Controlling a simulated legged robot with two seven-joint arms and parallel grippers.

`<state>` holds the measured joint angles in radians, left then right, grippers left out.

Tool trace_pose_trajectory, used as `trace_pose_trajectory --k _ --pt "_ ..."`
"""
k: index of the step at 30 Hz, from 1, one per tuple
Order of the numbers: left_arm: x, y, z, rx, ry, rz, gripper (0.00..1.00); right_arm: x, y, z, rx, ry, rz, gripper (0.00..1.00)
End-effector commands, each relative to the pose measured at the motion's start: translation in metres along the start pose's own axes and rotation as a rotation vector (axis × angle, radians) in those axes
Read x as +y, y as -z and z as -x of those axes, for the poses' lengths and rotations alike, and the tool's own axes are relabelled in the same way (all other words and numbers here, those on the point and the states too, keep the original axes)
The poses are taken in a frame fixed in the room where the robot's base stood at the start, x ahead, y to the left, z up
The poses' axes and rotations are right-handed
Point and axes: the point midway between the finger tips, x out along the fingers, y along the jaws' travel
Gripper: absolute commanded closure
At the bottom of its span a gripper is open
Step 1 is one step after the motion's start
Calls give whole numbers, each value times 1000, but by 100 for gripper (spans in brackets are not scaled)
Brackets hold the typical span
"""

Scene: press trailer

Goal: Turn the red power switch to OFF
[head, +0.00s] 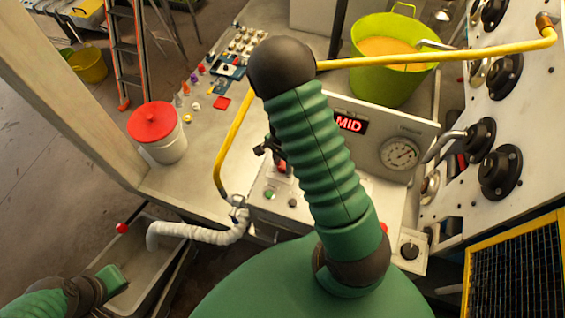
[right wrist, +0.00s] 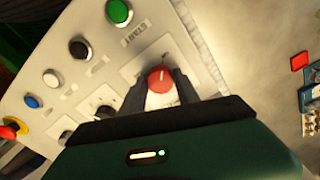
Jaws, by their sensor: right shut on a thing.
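The red power switch (right wrist: 160,80) is a round red knob with a pale pointer line, on a light plate of the control panel (right wrist: 190,62) in the right wrist view. My right gripper (right wrist: 161,88) is shut on it, one dark finger on each side. The labels around the knob are too small to read. In the head view a dark part of my right gripper (head: 268,149) shows beside a bit of red at the panel, mostly hidden by my green arm. At the lower left a green end part of my left arm shows; its fingers cannot be made out.
Beside the switch are a green button (right wrist: 119,12), a black button (right wrist: 80,48) and a red mushroom button (right wrist: 12,129). Yellow rails (head: 450,56) cross near my arm. A gauge (head: 400,154) and a lit MID display (head: 350,122) stand behind. A red-lidded bucket (head: 158,130) is left.

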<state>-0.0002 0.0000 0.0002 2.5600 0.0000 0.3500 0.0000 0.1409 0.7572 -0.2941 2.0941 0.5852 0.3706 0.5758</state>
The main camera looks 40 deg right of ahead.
Motion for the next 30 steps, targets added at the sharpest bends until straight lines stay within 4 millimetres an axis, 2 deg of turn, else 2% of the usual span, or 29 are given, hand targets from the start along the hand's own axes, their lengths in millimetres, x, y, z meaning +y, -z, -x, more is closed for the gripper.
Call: trace_pose_trajectory --k 8,14,30 --pt "0 -1 -2 0 0 0 100 -1 2 0 8 5 22 100" --pt "0 -2 -7 0 0 0 100 -2 2 -1 8 5 107 100" --pt "0 -7 -28 0 0 0 100 -2 0 -2 7 4 581 100"
